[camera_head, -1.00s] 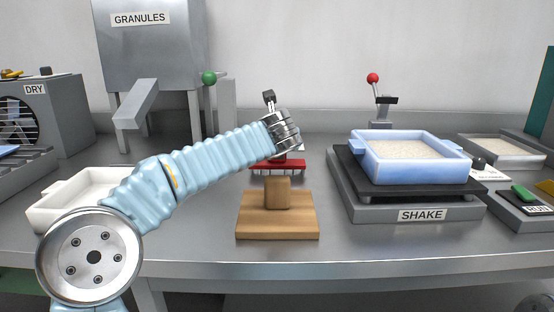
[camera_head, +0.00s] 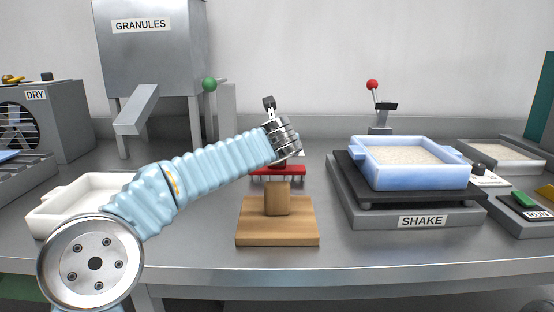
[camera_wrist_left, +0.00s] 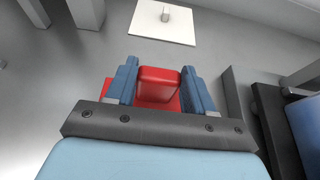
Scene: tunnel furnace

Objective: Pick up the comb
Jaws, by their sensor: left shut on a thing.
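The comb is red, with a row of teeth along its lower edge. I cannot tell whether the teeth touch the table. My right gripper is not in view.
The shaker (camera_head: 420,208) with a blue tray (camera_head: 420,176) of granules is to the right. A white tray (camera_head: 60,216) and the granules hopper (camera_head: 150,60) are to the left.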

